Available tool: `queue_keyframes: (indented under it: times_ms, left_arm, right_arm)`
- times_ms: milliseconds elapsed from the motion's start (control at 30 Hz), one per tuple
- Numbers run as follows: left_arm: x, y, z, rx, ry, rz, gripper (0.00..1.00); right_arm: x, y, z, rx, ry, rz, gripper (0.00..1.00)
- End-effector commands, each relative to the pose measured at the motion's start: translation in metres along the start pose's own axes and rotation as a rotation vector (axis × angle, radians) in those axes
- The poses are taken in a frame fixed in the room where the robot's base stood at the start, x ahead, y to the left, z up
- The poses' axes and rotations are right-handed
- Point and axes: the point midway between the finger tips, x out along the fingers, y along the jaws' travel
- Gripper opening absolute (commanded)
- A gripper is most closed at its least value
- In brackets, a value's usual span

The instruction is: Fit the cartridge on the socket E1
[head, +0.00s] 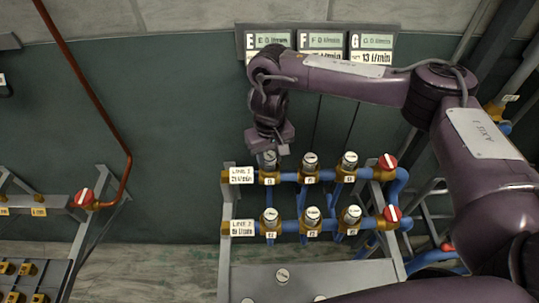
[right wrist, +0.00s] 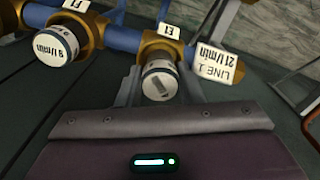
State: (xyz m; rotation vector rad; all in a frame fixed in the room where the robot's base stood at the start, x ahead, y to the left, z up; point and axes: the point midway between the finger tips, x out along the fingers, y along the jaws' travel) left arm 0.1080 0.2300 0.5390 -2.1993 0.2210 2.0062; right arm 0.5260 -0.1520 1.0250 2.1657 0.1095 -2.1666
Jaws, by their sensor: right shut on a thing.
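My right gripper (head: 270,150) reaches down to the left end of the upper pipe row, at the socket E1 (head: 269,178). It is shut on a white-topped cartridge (right wrist: 159,84), which sits between the fingers (right wrist: 160,90) in the right wrist view. The cartridge is lined up with the brass socket E1 (right wrist: 163,45), right up against its mouth; I cannot tell whether it is fully seated. The fingers partly hide the cartridge in the head view. My left gripper is not in view.
The LINE 1 plate (head: 241,175) is left of E1. A neighbouring cartridge (head: 310,161) stands close on the right, reading 9 l/min in the wrist view (right wrist: 62,38). A red-handled valve (head: 388,162) ends the row. A lower row labelled LINE 2 (head: 242,228) holds several cartridges. Another cartridge (head: 282,275) is on the grey surface below.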

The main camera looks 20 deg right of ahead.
Motion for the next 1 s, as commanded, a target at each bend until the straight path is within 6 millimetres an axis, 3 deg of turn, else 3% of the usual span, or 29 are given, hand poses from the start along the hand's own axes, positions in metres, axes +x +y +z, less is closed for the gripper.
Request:
queue_keyframes:
  times_ms: [500, 533, 700, 1000]
  left_arm:
    - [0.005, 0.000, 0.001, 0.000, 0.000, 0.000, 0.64]
    - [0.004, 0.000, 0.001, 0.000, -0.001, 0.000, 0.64]
    - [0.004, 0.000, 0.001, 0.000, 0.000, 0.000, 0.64]
    - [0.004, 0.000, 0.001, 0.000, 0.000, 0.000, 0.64]
  right_arm:
    - [0.015, -0.001, 0.000, 0.000, 0.000, -0.001, 0.08]
    - [0.014, -0.001, 0.000, 0.000, 0.001, -0.001, 0.37]
    - [0.013, 0.000, 0.000, 0.000, 0.001, -0.001, 0.59]
    - [0.011, 0.000, 0.000, 0.000, 0.001, 0.000, 0.59]
